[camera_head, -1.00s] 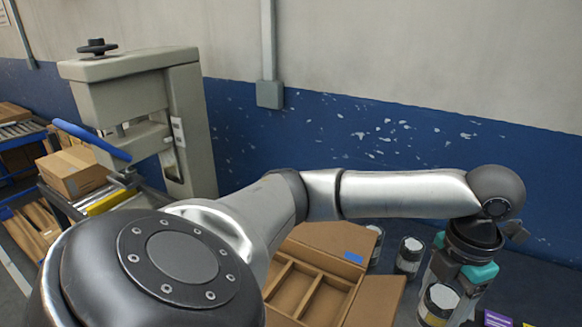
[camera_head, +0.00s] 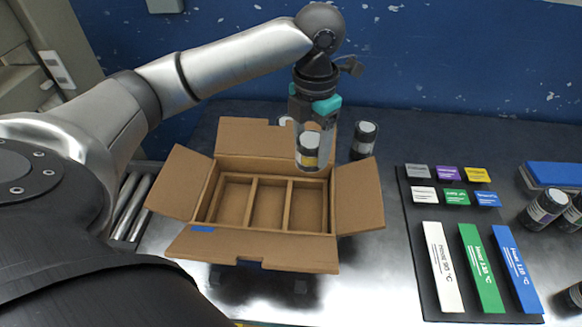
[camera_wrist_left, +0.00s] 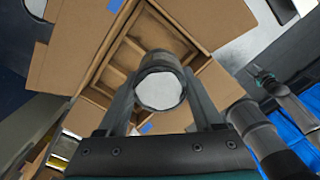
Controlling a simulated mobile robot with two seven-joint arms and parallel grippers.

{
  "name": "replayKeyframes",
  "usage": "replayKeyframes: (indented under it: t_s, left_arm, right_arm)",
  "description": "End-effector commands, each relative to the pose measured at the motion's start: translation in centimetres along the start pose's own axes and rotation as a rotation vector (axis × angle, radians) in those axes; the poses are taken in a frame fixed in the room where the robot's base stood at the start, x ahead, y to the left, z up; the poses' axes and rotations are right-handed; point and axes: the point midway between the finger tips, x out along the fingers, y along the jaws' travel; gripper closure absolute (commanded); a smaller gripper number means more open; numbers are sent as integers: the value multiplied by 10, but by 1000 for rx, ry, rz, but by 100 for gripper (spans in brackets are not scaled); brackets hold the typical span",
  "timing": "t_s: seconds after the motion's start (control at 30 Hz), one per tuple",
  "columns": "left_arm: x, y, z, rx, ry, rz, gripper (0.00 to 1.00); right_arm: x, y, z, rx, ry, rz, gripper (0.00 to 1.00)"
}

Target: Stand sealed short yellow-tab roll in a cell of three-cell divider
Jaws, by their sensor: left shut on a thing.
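My left gripper (camera_head: 312,150) is shut on a short dark roll with a pale top and a yellow mark (camera_head: 308,155). It holds the roll upright over the back right part of the open cardboard box. In the left wrist view the roll (camera_wrist_left: 160,88) sits between the two fingers, with the box behind it. The three-cell divider (camera_head: 254,204) is inside the box, and its cells look empty. The roll covers part of the box's back wall. I cannot tell the exact height of the roll above the divider.
The box's flaps (camera_head: 358,194) are folded outward. A dark roll (camera_head: 364,140) stands behind the box at right. A dark mat (camera_head: 412,240) with coloured tabs and strips lies to the right. Several more rolls (camera_head: 545,208) stand at the far right.

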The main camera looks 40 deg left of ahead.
Motion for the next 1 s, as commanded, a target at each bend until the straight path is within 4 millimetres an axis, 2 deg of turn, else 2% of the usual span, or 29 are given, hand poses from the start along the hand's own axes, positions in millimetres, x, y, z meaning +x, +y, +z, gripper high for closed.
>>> replayKeyframes:
  t_s: [0.03,0.2,0.4,0.5,0.77,1.0]
  left_arm:
    - [16,0,-2,0,7,-1,97]
    - [62,0,-2,-1,7,-1,97]
    - [110,0,-2,0,4,-1,97]
    - [124,0,-1,0,3,-1,97]
    - [142,0,-1,0,2,0,97]
    - [183,-1,-1,1,3,-1,97]
  right_arm:
    - [5,2,0,-1,0,2,57]
    - [16,4,1,-2,1,5,57]
    - [27,4,2,-1,1,5,57]
    - [29,4,2,-1,1,5,57]
    - [33,3,2,-1,1,5,57]
    - [45,2,3,-1,1,4,57]
